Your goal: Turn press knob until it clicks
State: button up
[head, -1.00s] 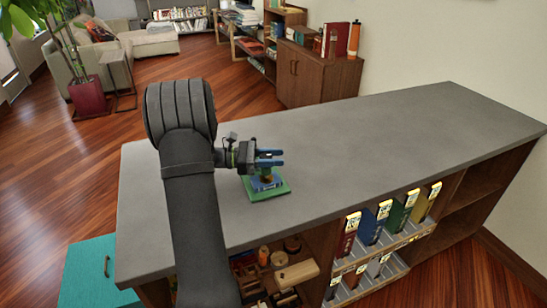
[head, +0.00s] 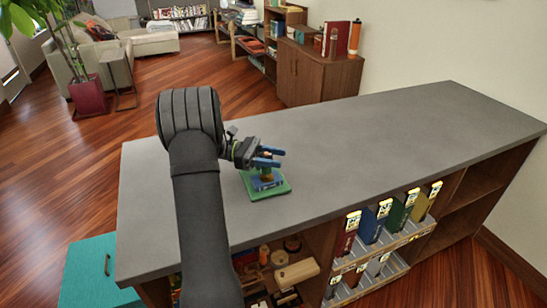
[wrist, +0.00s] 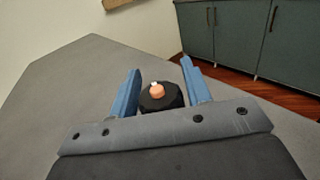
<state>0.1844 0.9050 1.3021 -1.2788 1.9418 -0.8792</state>
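The press knob shows in the wrist view as a dark round cap (wrist: 162,97) with a small orange-tan nub on top. In the head view its green base plate (head: 279,189) lies flat on the grey counter, with a blue block (head: 266,183) on it and a small orange-brown part above. My gripper (head: 274,157) is over the block. In the wrist view my gripper (wrist: 160,68) is open, one blue finger on each side of the dark cap. A gap shows on both sides. The cap's lower edge is hidden by the gripper body.
The grey counter top (head: 390,130) is clear around the knob and to the right. Below its front edge are shelves with small items and a rack of coloured boxes (head: 371,222). A teal cabinet (head: 88,272) stands at the lower left.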

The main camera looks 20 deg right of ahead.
jog(key=shift+o, duration=0.9)
jog(key=s+d+r, duration=0.6)
jog(key=s+r, duration=0.4)
jog(key=r, duration=0.1)
jog(key=shift+a, duration=0.1)
jog(key=w+a+f+n+t+h, duration=0.2)
jog(key=w+a+f+n+t, duration=0.15)
jog(key=w+a+f, duration=0.55)
jog(key=w+a+f+n+t+h, duration=0.1)
jog(key=w+a+f+n+t, duration=0.3)
jog(key=a, duration=1)
jog(key=shift+m+t, duration=0.55)
jog(key=shift+m, duration=0.2)
jog(key=d, duration=0.5)
jog(key=s+d+r, duration=0.1)
jog(key=d, duration=0.5)
jog(key=s+d, duration=0.1)
jog(key=d, duration=0.5)
jog(key=shift+d+r, duration=0.15)
jog(key=shift+r, duration=0.05)
